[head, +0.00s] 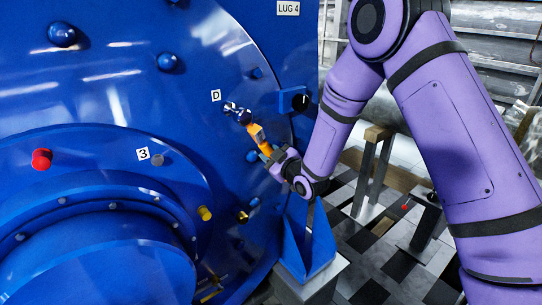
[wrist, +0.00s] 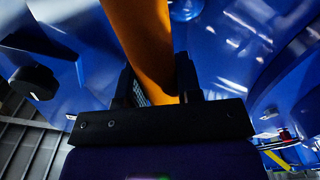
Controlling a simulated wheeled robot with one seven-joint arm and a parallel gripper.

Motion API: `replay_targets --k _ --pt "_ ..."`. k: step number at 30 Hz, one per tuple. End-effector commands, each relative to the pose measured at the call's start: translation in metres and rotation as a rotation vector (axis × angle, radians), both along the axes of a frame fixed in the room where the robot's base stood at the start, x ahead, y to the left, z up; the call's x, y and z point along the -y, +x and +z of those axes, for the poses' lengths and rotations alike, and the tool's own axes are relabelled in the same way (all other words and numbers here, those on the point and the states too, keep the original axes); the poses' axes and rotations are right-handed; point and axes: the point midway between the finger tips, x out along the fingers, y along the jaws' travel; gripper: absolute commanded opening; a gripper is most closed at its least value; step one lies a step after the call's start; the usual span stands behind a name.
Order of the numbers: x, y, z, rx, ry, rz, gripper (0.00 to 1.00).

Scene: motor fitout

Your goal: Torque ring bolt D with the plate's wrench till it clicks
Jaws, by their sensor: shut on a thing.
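The wrench (head: 257,133) has an orange handle and a dark head. Its head end is up at ring bolt D (head: 230,107), a shiny bolt just right of the white "D" label (head: 215,95) on the blue motor face. The head appears to meet the bolt, but I cannot tell whether it is fully seated. My gripper (head: 275,157) is shut on the orange handle, below and right of the bolt. In the wrist view the handle (wrist: 142,40) runs up between the two dark fingers; its far end is out of sight.
A red knob (head: 41,159) and a yellow plug (head: 205,213) protrude lower left. A blue bracket (head: 308,245) stands below my gripper. Steel stands occupy the floor at right.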

Motion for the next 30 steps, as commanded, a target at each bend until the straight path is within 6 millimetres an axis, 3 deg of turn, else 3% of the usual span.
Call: replay_targets --k 30 --pt "-0.017 -0.011 -0.01 -0.077 0.118 0.0 0.0"
